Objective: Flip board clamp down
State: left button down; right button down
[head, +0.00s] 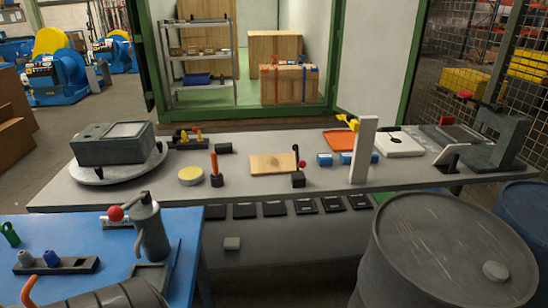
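A flat wooden board (272,163) lies on the grey table. At its right edge stands a small toggle-like clamp (298,180), with a dark block base and a thin black lever standing up. A red knob (302,164) shows beside the lever. The lever looks upright, not lying over the board. I cannot tell whether the clamp touches the board. Neither of my grippers is in view.
The grey table (235,197) also bears a upright orange-handled tool (214,168), a yellow disc (190,176), blue blocks (340,159) and a tall white post (363,150). A dark drum (445,250) stands front right. A blue table (85,250) is front left.

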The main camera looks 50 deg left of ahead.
aim_at(303, 163)
jog(key=i+j+u, duration=0.1)
jog(key=i+u, duration=0.25)
jog(key=i, duration=0.3)
jog(key=i+l+u, duration=0.1)
jog(key=i+u, duration=0.3)
jog(key=i, duration=0.2)
